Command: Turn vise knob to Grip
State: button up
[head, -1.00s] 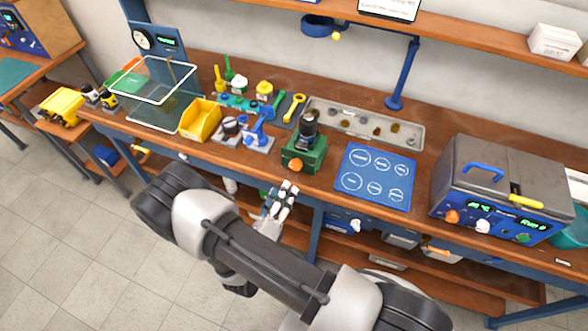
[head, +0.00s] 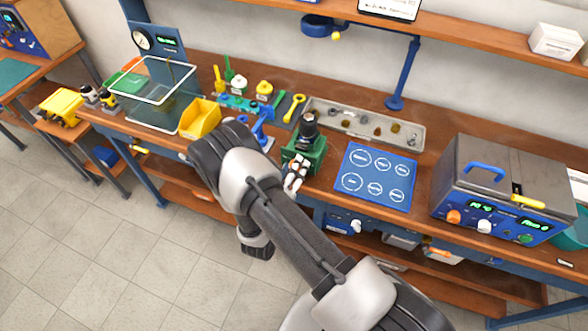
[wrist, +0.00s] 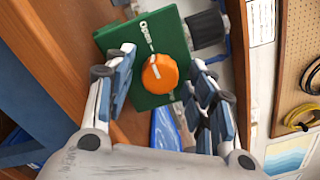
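The vise is a green block (head: 312,153) near the front edge of the workbench, with a dark cylindrical part (head: 308,128) standing on top. In the wrist view the green vise face (wrist: 130,42) carries an orange round knob (wrist: 160,74) with a white pointer line. The word "Open" is printed on the face, and the pointer is directed towards it. A second label is not readable. My gripper (head: 294,178) is at the front of the vise. In the wrist view my gripper (wrist: 160,88) is open, with its fingers on either side of the knob; I cannot tell whether they touch it.
A blue mat with white circles (head: 352,195) lies right of the vise. A yellow bin (head: 201,118) and blue fixtures stand to its left. A metal parts tray (head: 345,122) lies behind. A grey machine (head: 495,160) stands further right.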

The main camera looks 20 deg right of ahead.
jog(key=c, duration=0.9)
